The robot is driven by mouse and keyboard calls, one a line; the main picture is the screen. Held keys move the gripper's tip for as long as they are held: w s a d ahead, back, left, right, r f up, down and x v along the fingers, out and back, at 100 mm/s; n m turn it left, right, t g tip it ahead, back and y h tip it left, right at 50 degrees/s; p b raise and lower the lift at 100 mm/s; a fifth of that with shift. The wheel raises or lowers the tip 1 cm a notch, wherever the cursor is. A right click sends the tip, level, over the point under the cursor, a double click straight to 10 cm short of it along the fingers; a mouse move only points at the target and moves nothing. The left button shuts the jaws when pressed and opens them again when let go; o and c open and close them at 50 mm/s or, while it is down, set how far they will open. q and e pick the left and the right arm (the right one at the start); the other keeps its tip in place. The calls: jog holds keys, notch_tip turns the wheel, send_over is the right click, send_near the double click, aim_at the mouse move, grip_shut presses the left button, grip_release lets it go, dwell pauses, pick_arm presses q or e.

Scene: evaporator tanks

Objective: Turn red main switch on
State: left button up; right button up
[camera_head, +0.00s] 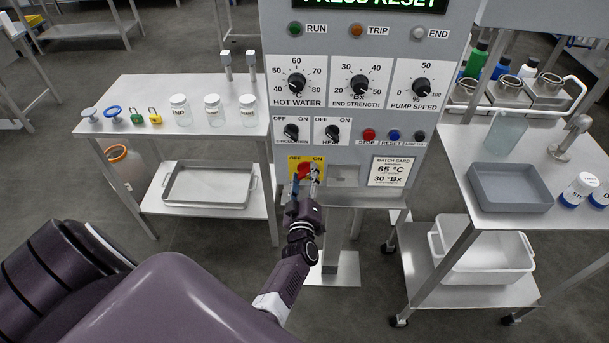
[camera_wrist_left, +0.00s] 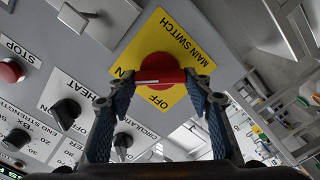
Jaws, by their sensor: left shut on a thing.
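The red main switch (camera_wrist_left: 168,66) is a round red knob with a raised bar handle on a yellow plate (camera_wrist_left: 143,52). It also shows in the head view (camera_head: 302,172), low on the grey control panel (camera_head: 340,130), partly hidden by my gripper. The plate reads OFF at left and ON at right in the head view. My left gripper (camera_wrist_left: 156,82) has its fingertips at both ends of the red bar and is shut on it; it shows in the head view too (camera_head: 307,184). I cannot tell exactly which label the bar points to. My right gripper is out of view.
Above the main switch are two black selector knobs (camera_head: 291,131), and a red stop button (camera_head: 369,135) is at right. A batch card (camera_head: 389,171) is beside the switch. Side tables stand left (camera_head: 150,90) and right (camera_head: 480,140) of the panel.

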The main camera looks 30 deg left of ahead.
pick_arm(q)
jog(key=shift+f, duration=0.1)
dwell(0.4)
jog(key=o, duration=1.2)
jog(key=shift+c, duration=0.2)
